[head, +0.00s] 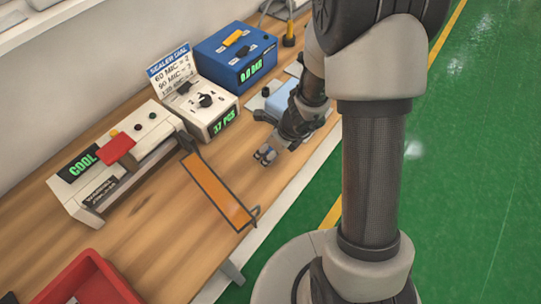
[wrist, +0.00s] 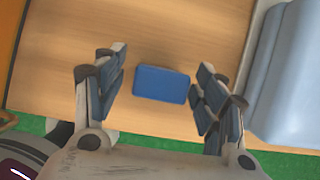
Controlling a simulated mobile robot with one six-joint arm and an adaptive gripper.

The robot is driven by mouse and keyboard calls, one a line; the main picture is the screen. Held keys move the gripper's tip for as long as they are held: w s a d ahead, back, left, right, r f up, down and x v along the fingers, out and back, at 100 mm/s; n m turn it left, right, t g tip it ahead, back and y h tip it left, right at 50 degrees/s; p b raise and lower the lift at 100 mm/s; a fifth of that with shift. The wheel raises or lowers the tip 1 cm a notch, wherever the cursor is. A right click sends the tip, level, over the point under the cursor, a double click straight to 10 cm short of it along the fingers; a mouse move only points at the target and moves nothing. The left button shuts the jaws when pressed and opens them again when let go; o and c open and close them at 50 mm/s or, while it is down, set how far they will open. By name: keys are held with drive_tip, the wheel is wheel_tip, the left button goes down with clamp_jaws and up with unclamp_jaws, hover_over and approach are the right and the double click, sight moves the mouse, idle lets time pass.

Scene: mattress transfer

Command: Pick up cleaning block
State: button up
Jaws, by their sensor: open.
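A small blue block (wrist: 161,84), which looks like the cleaning block, lies flat on the wooden table (wrist: 180,35) in the wrist view. My gripper (wrist: 163,62) is open, with one finger on each side of the block and a gap to both. The block is nearer the right finger than the left. In the head view my gripper (head: 265,155) reaches down over the table (head: 140,245) near its front edge. I cannot clearly make out the block there beside the fingers.
A pale blue object (head: 284,97) stands behind my arm; a similar bulky form (wrist: 290,80) is at the right in the wrist view. A sealer (head: 115,160) with an orange strip (head: 215,190), a white dial box (head: 203,105), a blue box (head: 235,55) and a red bin (head: 88,280) are on the table.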

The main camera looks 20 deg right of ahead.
drive_tip(key=shift+c, duration=0.2)
drive_tip(key=c, duration=1.2)
drive_tip(key=shift+c, duration=0.2)
drive_tip(key=shift+r, duration=0.15)
